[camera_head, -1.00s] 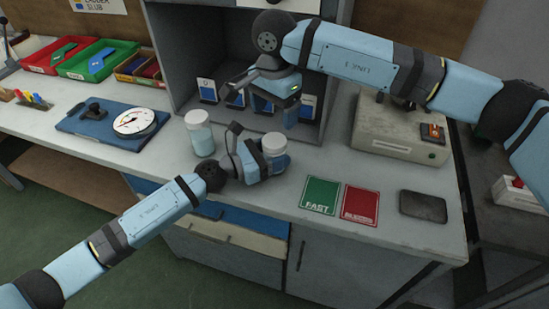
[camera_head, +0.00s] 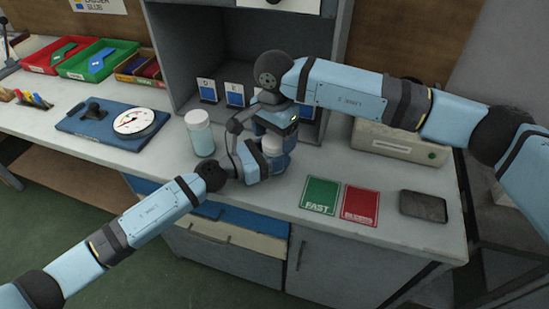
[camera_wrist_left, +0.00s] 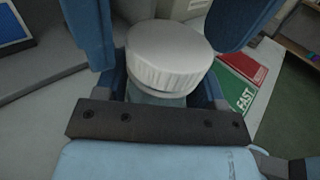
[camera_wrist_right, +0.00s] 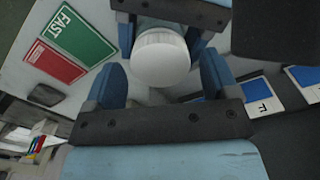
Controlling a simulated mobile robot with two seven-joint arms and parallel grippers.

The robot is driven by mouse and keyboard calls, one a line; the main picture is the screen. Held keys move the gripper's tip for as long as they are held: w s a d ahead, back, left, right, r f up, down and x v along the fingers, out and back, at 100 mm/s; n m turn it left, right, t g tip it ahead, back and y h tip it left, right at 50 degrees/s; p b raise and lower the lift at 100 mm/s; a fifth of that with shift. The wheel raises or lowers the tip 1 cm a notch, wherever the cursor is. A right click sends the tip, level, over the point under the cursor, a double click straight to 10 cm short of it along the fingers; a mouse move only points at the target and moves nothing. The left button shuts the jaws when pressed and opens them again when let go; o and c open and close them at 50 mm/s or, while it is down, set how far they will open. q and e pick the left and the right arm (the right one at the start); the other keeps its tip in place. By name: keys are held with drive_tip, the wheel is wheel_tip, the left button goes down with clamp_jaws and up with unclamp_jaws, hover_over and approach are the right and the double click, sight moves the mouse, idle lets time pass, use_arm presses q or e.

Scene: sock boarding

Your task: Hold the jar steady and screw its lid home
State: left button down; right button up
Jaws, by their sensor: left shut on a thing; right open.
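The jar has a white ribbed lid (camera_wrist_left: 168,55) sitting on top, and part of its clear blue-grey body (camera_wrist_left: 155,97) shows below the lid in the left wrist view. My left gripper (camera_head: 268,160) is shut around the jar's body on the counter. My right gripper (camera_head: 275,132) points down at the jar from above. In the right wrist view the lid (camera_wrist_right: 161,57) lies ahead of and between the open right fingers, with a gap beside it. In the head view the lid (camera_head: 272,143) is partly covered by my grippers. How far it is threaded cannot be told.
A second white-lidded jar (camera_head: 200,134) stands just left of my left gripper. A green card (camera_head: 320,194) and a red card (camera_head: 360,205) lie to the right, with a dark pad (camera_head: 423,206) beyond. A grey cubby (camera_head: 190,60) with labelled cards stands behind.

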drive_tip(key=shift+f, duration=0.4)
drive_tip(key=shift+c, duration=0.4)
drive_tip(key=c, duration=0.8)
drive_tip(key=m, duration=0.4)
drive_tip(key=shift+c, duration=0.2)
drive_tip(key=m, duration=0.5)
drive_tip(key=shift+m, duration=0.4)
drive_tip(key=o, duration=1)
drive_tip(key=shift+r, duration=0.1)
